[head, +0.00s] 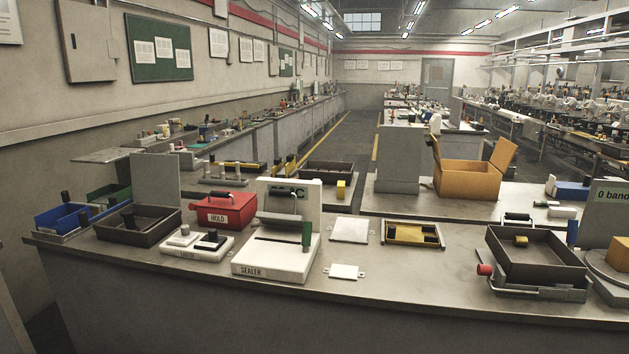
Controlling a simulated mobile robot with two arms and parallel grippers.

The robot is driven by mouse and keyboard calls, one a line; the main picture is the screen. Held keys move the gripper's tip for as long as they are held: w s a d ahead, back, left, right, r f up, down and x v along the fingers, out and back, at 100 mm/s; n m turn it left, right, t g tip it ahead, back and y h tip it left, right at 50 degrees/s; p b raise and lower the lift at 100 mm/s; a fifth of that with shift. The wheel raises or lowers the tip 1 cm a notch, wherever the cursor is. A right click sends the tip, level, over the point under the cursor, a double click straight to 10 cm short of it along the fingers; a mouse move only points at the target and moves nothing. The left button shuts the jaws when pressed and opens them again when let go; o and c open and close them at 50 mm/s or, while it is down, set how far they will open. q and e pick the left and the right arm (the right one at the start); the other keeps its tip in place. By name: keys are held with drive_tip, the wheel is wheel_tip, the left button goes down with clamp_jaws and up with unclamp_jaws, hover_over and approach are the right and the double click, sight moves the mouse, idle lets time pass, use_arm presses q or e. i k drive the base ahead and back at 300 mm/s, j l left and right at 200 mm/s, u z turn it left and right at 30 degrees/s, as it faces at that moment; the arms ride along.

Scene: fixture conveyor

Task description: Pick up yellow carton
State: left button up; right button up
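A yellow-orange carton (466,182) with open flaps stands upright on the grey bench section at the back right of the head view. One flap sticks up at its left and another leans out at its right. Its inside is mostly hidden. A tall grey panel stands just left of it. Neither of my grippers is in view.
On the front bench (400,285) are a white sealer (275,258), a red box marked HOLD (225,208), a yellow tray (413,234) and a dark tray (537,258) holding a small yellow block (521,241). The bench's front middle is clear.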

sight(341, 183)
drive_tip(key=i+l, duration=0.15)
drive_tip(key=i, duration=0.25)
drive_tip(key=i+l, duration=0.1)
drive_tip(key=i, duration=0.35)
drive_tip(key=i+l+u, duration=0.1)
drive_tip(key=i, duration=0.3)
